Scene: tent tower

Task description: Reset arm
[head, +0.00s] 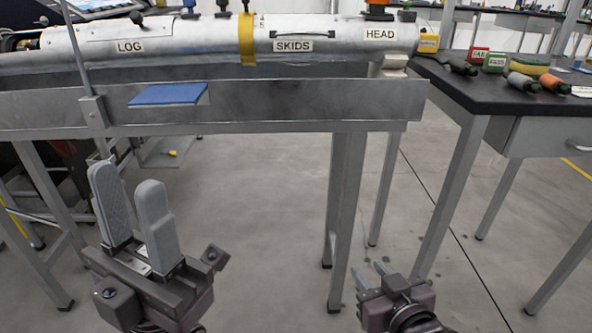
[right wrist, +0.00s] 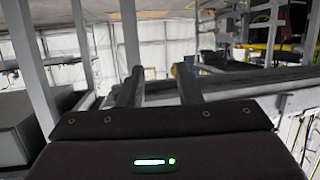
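My left gripper (head: 133,210) is in the lower left of the head view, in front of the metal stand. Its two grey fingers point up with a gap between them, and nothing is held. My right gripper (head: 373,275) is low in the head view, right of the stand's leg, with its fingers apart. In the right wrist view (right wrist: 160,90) its two dark fingers stand wide apart with nothing between them.
A metal stand (head: 300,108) carries a long silver cylinder (head: 190,38) labelled LOG, SKIDS and HEAD. A blue pad (head: 168,94) sits on its front. A black-topped table (head: 500,100) at right holds orange-ended tools (head: 524,82) and small labelled blocks (head: 496,62). Floor between them is clear.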

